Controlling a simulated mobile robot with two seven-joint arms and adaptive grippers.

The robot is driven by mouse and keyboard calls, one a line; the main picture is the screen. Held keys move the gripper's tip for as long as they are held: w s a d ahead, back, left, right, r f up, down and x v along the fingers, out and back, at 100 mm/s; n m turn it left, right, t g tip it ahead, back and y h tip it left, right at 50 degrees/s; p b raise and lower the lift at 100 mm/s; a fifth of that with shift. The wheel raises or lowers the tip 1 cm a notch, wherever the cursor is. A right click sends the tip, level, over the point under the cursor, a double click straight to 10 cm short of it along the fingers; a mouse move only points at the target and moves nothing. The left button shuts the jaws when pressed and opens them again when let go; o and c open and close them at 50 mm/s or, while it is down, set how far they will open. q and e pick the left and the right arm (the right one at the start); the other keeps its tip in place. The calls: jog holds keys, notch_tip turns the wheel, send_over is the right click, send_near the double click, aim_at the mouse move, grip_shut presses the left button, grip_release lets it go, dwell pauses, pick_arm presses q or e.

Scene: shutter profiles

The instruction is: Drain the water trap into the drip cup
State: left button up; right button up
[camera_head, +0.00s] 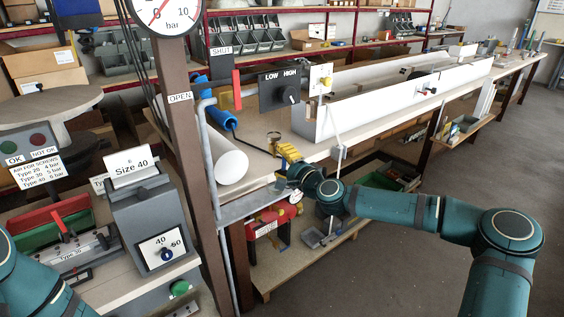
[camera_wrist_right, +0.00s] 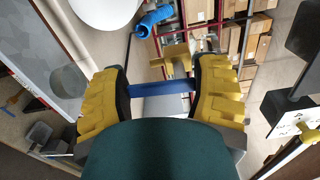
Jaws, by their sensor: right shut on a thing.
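My right gripper (camera_head: 287,157) has yellow finger pads and is at the bench's near edge, right of the grey pipe. In the right wrist view, the pads of my right gripper (camera_wrist_right: 160,80) stand either side of a narrow blue bar (camera_wrist_right: 158,88) and are shut on it. A brass-coloured part (camera_wrist_right: 176,60) shows just beyond the bar. In the head view a small brass-rimmed round thing (camera_head: 273,136) is just behind the gripper. A blue cylindrical fitting (camera_head: 221,116) is near the pipe. I cannot tell which is the water trap or drip cup. My left gripper is out of view.
A white cylinder (camera_head: 232,167) lies left of the gripper. A LOW/HIGH switch panel (camera_head: 280,88) and long white profile (camera_head: 400,98) stand on the bench behind. A brown post (camera_head: 181,130) with a pressure gauge (camera_head: 162,14) is at left. A red clamp-like tool (camera_head: 270,226) is below.

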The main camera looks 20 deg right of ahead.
jog(key=o, duration=1.2)
jog(key=v, duration=1.2)
